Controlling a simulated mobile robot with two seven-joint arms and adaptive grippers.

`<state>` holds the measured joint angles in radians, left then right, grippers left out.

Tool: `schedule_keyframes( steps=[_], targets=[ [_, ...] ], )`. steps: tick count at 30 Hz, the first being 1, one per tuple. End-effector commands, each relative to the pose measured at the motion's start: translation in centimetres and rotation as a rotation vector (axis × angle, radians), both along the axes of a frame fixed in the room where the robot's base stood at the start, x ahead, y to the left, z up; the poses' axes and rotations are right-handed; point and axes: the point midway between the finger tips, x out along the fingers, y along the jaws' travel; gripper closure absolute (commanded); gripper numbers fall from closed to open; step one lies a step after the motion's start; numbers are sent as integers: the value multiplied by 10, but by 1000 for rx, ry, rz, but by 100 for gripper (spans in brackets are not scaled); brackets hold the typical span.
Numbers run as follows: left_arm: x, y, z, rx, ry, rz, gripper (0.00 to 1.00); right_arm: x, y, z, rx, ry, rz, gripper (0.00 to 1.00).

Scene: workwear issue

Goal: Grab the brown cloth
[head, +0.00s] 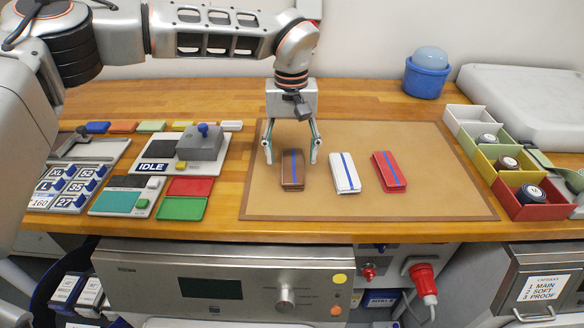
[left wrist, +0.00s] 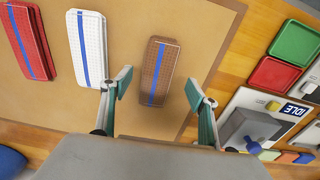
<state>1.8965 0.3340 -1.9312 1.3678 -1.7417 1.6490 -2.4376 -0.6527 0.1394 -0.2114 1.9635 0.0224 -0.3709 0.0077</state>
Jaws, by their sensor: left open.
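The brown cloth (head: 292,170) is a folded strip with a blue stripe, lying flat on the tan mat (head: 420,205). It also shows in the left wrist view (left wrist: 166,72), ahead of the fingertips and roughly between their lines. My left gripper (head: 291,158) is open and empty, pointing down over the cloth, one finger to each side in the head view. In the left wrist view the gripper (left wrist: 157,85) has nothing between its fingers. I cannot tell its exact height above the cloth. My right gripper is not in view.
A white folded cloth (head: 344,173) and a red one (head: 388,172) lie to the right on the mat. Colored bins (head: 535,212) stand at the right, and a blue tub (head: 427,75) at the back. A grey press-like device (head: 200,146) and trays stand left. The mat's right part is clear.

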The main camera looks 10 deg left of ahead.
Motion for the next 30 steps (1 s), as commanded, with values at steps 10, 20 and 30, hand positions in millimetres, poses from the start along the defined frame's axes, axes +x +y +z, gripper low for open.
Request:
schedule_keyframes(
  steps=[10, 20, 30],
  targets=[
    [1, -1, -38, -1, 0, -1, 40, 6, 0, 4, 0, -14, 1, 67],
    [1, -1, -37, 0, 0, -1, 81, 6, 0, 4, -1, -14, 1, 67],
    [1, -1, -36, -1, -1, -1, 82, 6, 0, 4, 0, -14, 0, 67]
  ],
)
